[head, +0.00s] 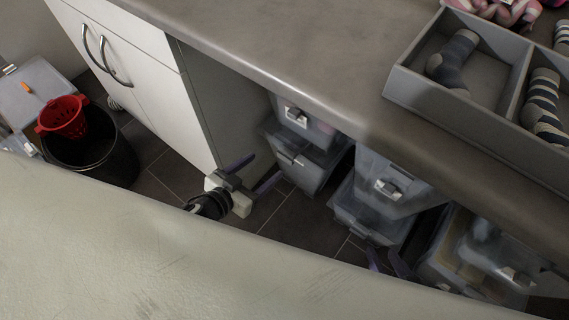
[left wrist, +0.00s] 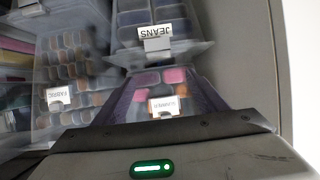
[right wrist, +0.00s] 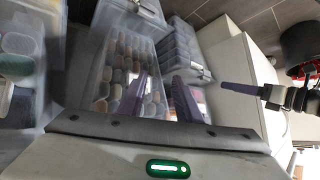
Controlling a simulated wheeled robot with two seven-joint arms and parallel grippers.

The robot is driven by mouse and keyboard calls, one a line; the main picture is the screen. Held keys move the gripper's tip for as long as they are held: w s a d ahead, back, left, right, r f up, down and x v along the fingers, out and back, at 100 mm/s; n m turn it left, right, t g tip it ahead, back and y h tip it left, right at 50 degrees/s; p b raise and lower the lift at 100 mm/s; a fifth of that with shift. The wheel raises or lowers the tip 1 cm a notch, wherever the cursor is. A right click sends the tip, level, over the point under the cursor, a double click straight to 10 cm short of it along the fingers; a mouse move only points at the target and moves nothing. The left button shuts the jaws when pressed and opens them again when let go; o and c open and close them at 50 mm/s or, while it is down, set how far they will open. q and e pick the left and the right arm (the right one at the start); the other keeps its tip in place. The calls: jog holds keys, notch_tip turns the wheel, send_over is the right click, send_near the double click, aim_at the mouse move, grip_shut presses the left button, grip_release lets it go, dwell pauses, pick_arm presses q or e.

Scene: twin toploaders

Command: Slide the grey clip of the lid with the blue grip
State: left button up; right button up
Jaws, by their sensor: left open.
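I see no lid with a blue grip and no grey clip that I can make out in any view. A pale grey lid-like panel (head: 30,90) with a small orange piece lies at the far left of the head view, partly cut off. My left gripper (head: 253,174) is open and empty, low over the dark floor before the under-counter boxes. In the left wrist view its fingers (left wrist: 165,95) point towards labelled clear boxes. My right gripper (head: 387,261) is low by the boxes further right. Its fingers (right wrist: 162,78) stand apart with nothing gripped between them.
Clear lidded boxes (head: 390,185) stand under the brown counter (head: 280,45). A divided grey tray (head: 485,125) with socks lies on top. A white cabinet (head: 150,85), a black bin (head: 100,160) and a red basket (head: 64,118) are left. A pale scratched surface (head: 150,240) fills the foreground.

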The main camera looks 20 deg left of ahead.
aim_at(287, 150)
pick_arm(q)
jog(key=b+x, duration=0.1)
jog(key=x, duration=0.3)
jog(key=b+x, duration=0.1)
jog(key=x, duration=0.3)
jog(key=f+b+x, duration=0.1)
jog(key=b+x, duration=0.1)
jog(key=x, duration=0.2)
jog(key=shift+s+a, duration=0.1)
jog(key=shift+s, duration=0.05)
jog(key=shift+r, duration=0.1)
pick_arm(e)
jog(key=f, duration=0.1)
jog(key=w+a+f, duration=0.1)
jog(key=f, duration=0.1)
jog(key=shift+a+y, duration=0.2)
jog(key=shift+y, duration=0.1)
pick_arm(q)
jog(key=shift+c, duration=0.2)
pick_arm(e)
jog(key=shift+r, duration=0.1)
